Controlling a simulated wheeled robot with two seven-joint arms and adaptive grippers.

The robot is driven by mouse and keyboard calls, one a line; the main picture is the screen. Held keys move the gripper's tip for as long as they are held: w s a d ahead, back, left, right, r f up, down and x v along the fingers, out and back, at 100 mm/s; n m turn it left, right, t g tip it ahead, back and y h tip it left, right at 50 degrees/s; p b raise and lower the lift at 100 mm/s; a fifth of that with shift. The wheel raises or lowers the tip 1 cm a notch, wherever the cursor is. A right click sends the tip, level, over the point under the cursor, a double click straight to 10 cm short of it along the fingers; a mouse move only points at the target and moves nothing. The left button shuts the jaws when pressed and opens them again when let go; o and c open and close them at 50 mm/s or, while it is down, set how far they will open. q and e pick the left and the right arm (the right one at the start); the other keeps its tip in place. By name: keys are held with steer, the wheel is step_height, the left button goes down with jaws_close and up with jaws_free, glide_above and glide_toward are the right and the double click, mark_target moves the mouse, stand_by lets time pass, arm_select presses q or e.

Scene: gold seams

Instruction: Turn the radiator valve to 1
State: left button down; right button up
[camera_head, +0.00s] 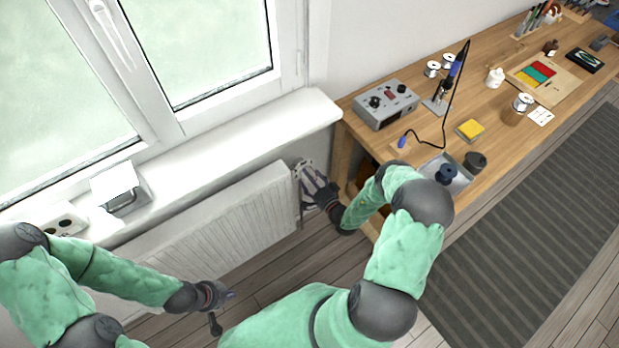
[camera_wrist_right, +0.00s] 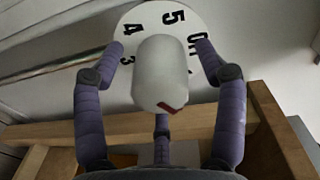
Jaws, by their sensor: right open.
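The radiator valve has a white rounded knob (camera_wrist_right: 160,72) in front of a white number disc (camera_wrist_right: 150,18) in the right wrist view. The disc shows 3, 4, 5, what reads as Off, and part of another mark at right. A red mark is on the knob's near end, toward its lower right. My right gripper (camera_wrist_right: 162,62) is open, its fingers around the knob; contact is unclear. In the head view my right gripper (camera_head: 306,172) is at the radiator's right end and mostly hides the valve. My left gripper (camera_head: 230,296) hangs low before the radiator, away from the valve.
The white radiator (camera_head: 225,225) is under the windowsill (camera_head: 240,128). A wooden workbench (camera_head: 500,62) stands close right of the valve, with a grey soldering station (camera_head: 386,104) and a grey tray (camera_head: 460,180). A small framed item (camera_head: 120,188) stands on the sill. Floor (camera_head: 330,250) shows between my arms.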

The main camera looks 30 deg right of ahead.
steer(key=s, duration=1.1)
steer(key=shift+s+d+r, duration=0.2)
steer(key=shift+s+d, duration=0.1)
steer(key=shift+s, duration=0.1)
steer(key=a+n+g+y, duration=0.2)
steer(key=a+g+y, duration=0.2)
steer(key=a+y, duration=0.65)
steer(key=s+a+n+g+y, duration=0.1)
steer(key=s+a+g, duration=0.2)
steer(key=a, duration=0.2)
steer(key=s+a+n+g, duration=0.2)
steer(key=a+g, duration=0.2)
steer(key=a, duration=0.2)
steer(key=s+a+f+n+g+h, duration=0.1)
steer(key=s+n+g+h, duration=0.1)
steer(key=s+g, duration=0.35)
steer(key=s+a+f+n+g+h, duration=0.1)
steer(key=s+a+n+g, duration=0.1)
steer(key=s+g, duration=0.35)
steer(key=shift+w+d+r+n+t+h, duration=0.2)
steer(key=shift+w+r+n+t+h, duration=0.35)
steer(key=shift+t+h, duration=0.3)
steer(key=shift+w+d+r+n+t+h, duration=0.2)
steer(key=shift+w+r+n+t+h, duration=0.1)
steer(key=shift+w+t+h, duration=0.55)
steer(key=shift+w+d+r+n+t+h, duration=0.2)
steer(key=shift+w+r+n+t+h, duration=0.2)
steer(key=shift+t+h, duration=0.5)
